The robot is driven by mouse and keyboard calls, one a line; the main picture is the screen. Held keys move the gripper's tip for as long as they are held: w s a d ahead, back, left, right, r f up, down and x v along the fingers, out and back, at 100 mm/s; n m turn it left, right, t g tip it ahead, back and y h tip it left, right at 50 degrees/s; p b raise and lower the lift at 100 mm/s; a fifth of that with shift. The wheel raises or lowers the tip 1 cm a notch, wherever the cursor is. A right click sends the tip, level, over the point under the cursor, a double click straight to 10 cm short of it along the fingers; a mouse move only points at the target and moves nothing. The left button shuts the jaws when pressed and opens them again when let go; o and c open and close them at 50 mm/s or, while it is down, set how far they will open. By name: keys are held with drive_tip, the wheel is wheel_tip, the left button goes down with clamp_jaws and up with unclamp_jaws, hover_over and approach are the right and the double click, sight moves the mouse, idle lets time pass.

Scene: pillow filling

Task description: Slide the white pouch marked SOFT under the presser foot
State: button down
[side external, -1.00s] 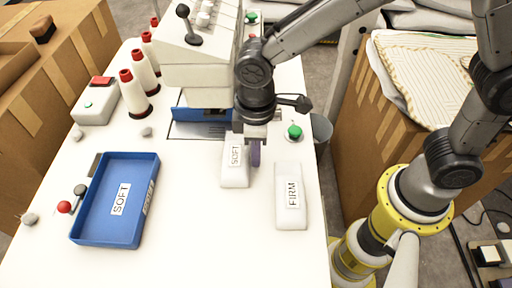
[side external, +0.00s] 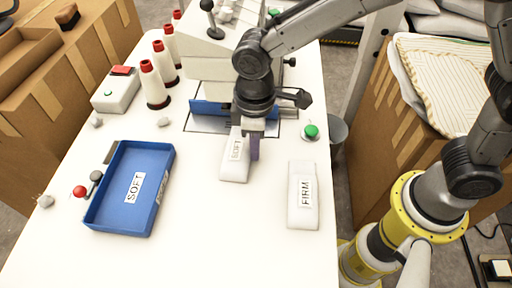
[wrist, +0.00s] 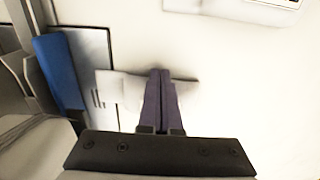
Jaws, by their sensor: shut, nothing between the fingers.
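The white pouch marked SOFT (side external: 235,160) lies flat on the white table, its far end at the metal plate under the machine. My gripper (side external: 254,148) is shut and empty, with its purple fingers low at the pouch's right side. I cannot tell whether they touch it. In the wrist view my shut fingers (wrist: 160,90) hide part of the pouch (wrist: 122,86); its left end overlaps the plate (wrist: 92,50). My arm hides the presser foot.
A white pouch marked FIRM (side external: 303,200) lies to the right. A blue tray marked SOFT (side external: 118,222) sits at the left. A green button (side external: 311,131) is right of the machine, and thread cones (side external: 154,85) stand at the left. The front table is clear.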

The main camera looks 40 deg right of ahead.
wheel_tip(320, 180, up, 9)
drive_tip(key=shift+r, duration=0.15)
idle(0.4)
